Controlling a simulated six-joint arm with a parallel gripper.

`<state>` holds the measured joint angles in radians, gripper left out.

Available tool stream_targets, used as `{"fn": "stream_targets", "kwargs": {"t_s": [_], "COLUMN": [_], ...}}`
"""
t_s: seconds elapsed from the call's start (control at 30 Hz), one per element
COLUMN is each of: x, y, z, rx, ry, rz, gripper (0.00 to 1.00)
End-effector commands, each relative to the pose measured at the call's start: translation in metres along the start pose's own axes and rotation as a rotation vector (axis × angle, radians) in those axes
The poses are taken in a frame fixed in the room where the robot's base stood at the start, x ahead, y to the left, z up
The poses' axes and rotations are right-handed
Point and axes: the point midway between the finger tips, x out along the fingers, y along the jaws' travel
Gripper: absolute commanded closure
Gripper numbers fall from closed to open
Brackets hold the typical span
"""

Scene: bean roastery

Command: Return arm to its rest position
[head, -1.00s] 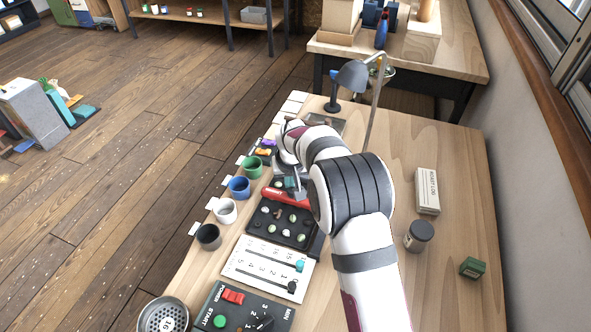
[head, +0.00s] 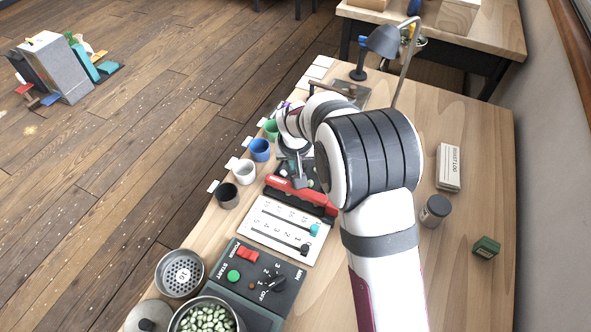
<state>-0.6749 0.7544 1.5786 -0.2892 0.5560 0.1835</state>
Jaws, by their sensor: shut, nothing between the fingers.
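My white and dark arm rises from the bottom right and bends over the left part of the wooden bench (head: 350,283). My gripper (head: 298,184) is shut and empty, low over the work strip. It is just above a red bar with pale lettering (head: 279,184). I cannot tell whether they touch. Black casing shows along the bar's near side. My forearm hides part of the bench behind it.
Black, white, blue and green cups stand left of the gripper, including the black cup (head: 227,196). Nearer are a white slider panel (head: 268,222), a button panel (head: 231,259) and a pot of green beans (head: 208,321). A grey lamp (head: 384,42) stands behind. Right of my arm are a boxed log (head: 449,166), a jar (head: 435,210) and a green box (head: 486,247).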

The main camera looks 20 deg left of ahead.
Motion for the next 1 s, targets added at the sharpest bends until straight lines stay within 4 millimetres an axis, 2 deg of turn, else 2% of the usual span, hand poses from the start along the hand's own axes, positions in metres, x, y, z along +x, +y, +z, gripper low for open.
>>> {"fn": "stream_targets", "kwargs": {"t_s": [0.03, 0.1, 0.3, 0.4, 0.57, 0.67, 0.77, 0.8, 0.87, 0.9, 0.97, 1.0], "x": [0.005, -0.023, -0.076, -0.091, -0.098, -0.107, -0.144, -0.165, -0.196, -0.214, -0.236, -0.247], "y": [0.000, -0.001, 0.000, 0.000, 0.000, 0.013, 0.061, 0.085, 0.116, 0.131, 0.142, 0.143], "z": [-0.014, -0.015, -0.014, -0.014, -0.013, -0.007, 0.024, 0.048, 0.095, 0.128, 0.180, 0.212], "rx": [0.002, -0.001, -0.001, -0.001, -0.002, 0.029, 0.164, 0.247, 0.381, 0.473, 0.607, 0.689], "ry": [0.005, 0.010, 0.008, 0.008, 0.007, -0.004, -0.051, -0.082, -0.134, -0.167, -0.214, -0.242], "rz": [-0.001, -0.002, -0.002, -0.001, -0.001, 0.005, 0.026, 0.036, 0.047, 0.049, 0.046, 0.041], "gripper": [1.00, 1.00, 1.00, 1.00, 1.00, 1.00, 1.00, 1.00, 1.00, 1.00, 1.00, 1.00]}}
